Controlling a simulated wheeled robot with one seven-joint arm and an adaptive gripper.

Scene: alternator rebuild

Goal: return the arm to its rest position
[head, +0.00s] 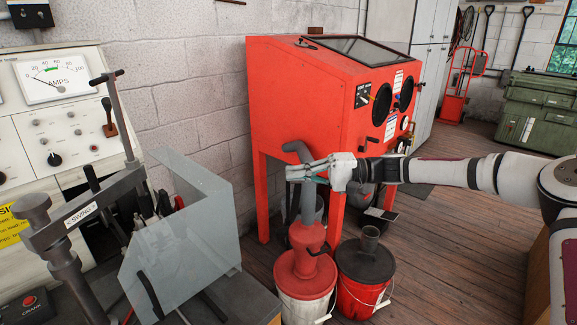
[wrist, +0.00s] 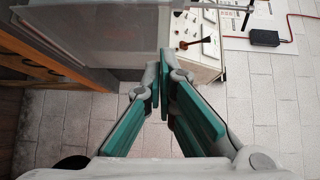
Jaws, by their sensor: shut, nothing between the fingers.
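My gripper (head: 292,173) is at the end of my arm (head: 430,172), which reaches in from the right in the head view. It is in the air in front of the red blast cabinet, near the grey hose above the buckets. In the wrist view my gripper (wrist: 163,92) shows its two teal-padded fingers with their tips together and nothing between them. I cannot tell from the head view how far it is from the hose.
The red cabinet (head: 290,100) stands behind my gripper. A red-lidded bucket (head: 305,285) and a dark-lidded bucket (head: 365,265) stand on the floor below. A test bench (head: 70,140) with a clear shield (head: 185,245) is at left. Wooden floor (head: 455,240) is open at right.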

